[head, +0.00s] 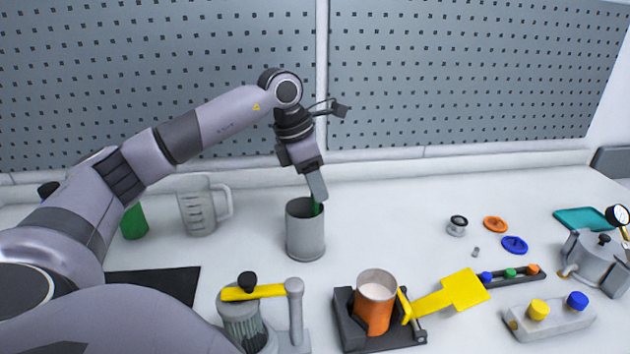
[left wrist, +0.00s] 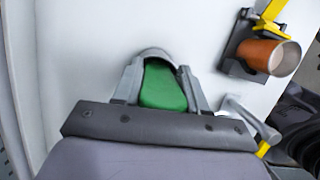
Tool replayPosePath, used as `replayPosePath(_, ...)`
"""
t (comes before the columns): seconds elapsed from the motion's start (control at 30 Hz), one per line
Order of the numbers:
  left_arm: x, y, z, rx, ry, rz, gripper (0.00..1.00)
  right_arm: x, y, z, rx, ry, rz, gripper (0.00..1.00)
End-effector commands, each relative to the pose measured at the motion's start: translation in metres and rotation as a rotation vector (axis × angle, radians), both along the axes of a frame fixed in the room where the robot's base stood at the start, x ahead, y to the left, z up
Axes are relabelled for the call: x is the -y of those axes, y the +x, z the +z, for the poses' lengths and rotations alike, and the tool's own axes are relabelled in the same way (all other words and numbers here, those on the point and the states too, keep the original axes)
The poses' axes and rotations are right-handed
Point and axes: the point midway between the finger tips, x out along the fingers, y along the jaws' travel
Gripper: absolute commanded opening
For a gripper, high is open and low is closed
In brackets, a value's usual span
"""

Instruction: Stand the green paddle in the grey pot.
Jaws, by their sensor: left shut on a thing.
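The grey pot (head: 305,236) stands upright on the bench near the middle of the head view. My left gripper (head: 317,188) is directly above the pot, pointing down, and is shut on the green paddle (head: 316,209). Only a small green part of the paddle shows at the pot's mouth; its lower part is hidden inside or behind the rim. In the left wrist view the green paddle (left wrist: 162,86) lies between the two fingers, with the curved grey pot rim (left wrist: 155,52) just beyond it. Whether the paddle touches the pot's bottom cannot be seen. My right gripper is not in view.
A clear measuring jug (head: 197,208) and a green cup (head: 133,222) stand left of the pot. In front are a yellow-handled device (head: 243,318) and an orange cup (head: 372,310) in a black holder.

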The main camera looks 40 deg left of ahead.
Motion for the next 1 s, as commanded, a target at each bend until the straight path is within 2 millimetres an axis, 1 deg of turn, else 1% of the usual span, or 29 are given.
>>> replayPosePath(0.17, 0.000, 0.000, 0.000, 0.000, 0.000, 0.000, 0.12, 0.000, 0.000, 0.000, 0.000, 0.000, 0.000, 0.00)
replayPosePath(0.3, 0.000, 0.000, -0.004, -0.001, 0.001, 0.000, 0.12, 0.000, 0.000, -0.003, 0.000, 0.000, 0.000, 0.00)
replayPosePath(0.33, 0.000, 0.000, -0.003, -0.001, 0.001, 0.000, 0.52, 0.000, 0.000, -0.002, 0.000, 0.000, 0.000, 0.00)
replayPosePath(0.37, 0.000, 0.000, -0.003, -0.001, 0.001, 0.000, 0.61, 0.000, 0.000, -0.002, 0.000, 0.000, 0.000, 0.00)
replayPosePath(0.4, 0.000, 0.000, -0.003, -0.001, 0.001, 0.000, 0.67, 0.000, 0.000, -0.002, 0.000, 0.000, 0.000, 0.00)
replayPosePath(0.67, 0.000, 0.000, -0.002, -0.001, 0.001, 0.000, 0.67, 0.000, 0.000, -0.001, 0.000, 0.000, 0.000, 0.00)
replayPosePath(0.77, 0.000, 0.000, 0.003, 0.000, 0.000, 0.000, 0.67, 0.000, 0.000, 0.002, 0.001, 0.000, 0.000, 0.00)
replayPosePath(0.87, -0.003, -0.003, 0.014, 0.003, 0.000, 0.001, 0.67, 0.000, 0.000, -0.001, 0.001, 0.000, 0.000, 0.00)
replayPosePath(0.97, -0.006, -0.008, 0.033, 0.005, 0.001, 0.001, 0.67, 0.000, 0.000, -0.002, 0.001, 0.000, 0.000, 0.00)
replayPosePath(1.0, -0.008, -0.010, 0.042, 0.006, 0.000, 0.001, 0.67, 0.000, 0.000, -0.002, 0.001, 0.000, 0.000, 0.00)
